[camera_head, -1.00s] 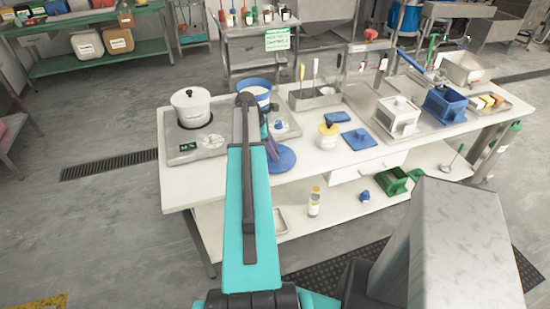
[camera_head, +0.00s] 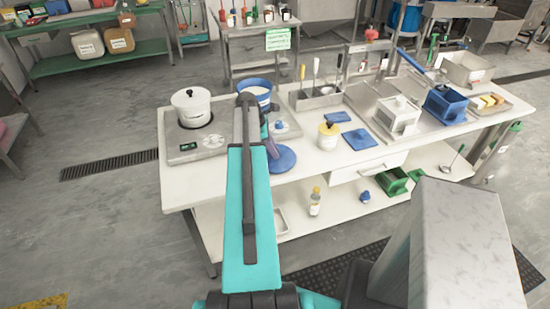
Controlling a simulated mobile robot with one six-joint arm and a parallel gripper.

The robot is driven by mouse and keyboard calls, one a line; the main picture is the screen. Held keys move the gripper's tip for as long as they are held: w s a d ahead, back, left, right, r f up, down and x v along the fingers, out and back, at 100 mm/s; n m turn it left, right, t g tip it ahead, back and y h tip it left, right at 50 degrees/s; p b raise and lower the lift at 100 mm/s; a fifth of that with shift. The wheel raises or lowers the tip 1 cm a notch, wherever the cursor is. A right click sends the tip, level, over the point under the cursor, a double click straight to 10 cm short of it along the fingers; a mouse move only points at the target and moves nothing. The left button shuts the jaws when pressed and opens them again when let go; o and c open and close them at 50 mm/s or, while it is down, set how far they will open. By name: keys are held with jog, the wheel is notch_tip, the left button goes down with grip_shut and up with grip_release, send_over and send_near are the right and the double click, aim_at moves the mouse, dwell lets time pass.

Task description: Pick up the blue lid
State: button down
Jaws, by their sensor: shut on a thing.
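A round blue lid (camera_head: 283,159) is at the front edge of the white table, left of its middle. My teal arm reaches over the table from below and hides part of the lid's left side. My gripper (camera_head: 270,143) is small and mostly hidden behind the arm, at the lid's upper left edge. It is shut on the lid. I cannot tell whether the lid rests on the table or is just above it.
The white tabletop (camera_head: 314,163) is bare near the front.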

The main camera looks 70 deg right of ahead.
jog(key=shift+r, duration=0.2)
jog(key=shift+r+b, duration=0.7)
jog(key=shift+r, duration=0.4)
jog(key=a+r+b, duration=0.2)
jog(key=a+b, duration=0.2)
jog(key=a, duration=1.2)
jog(key=shift+w+r, duration=0.2)
jog(key=shift+w, duration=0.1)
jog(key=shift+w, duration=0.1)
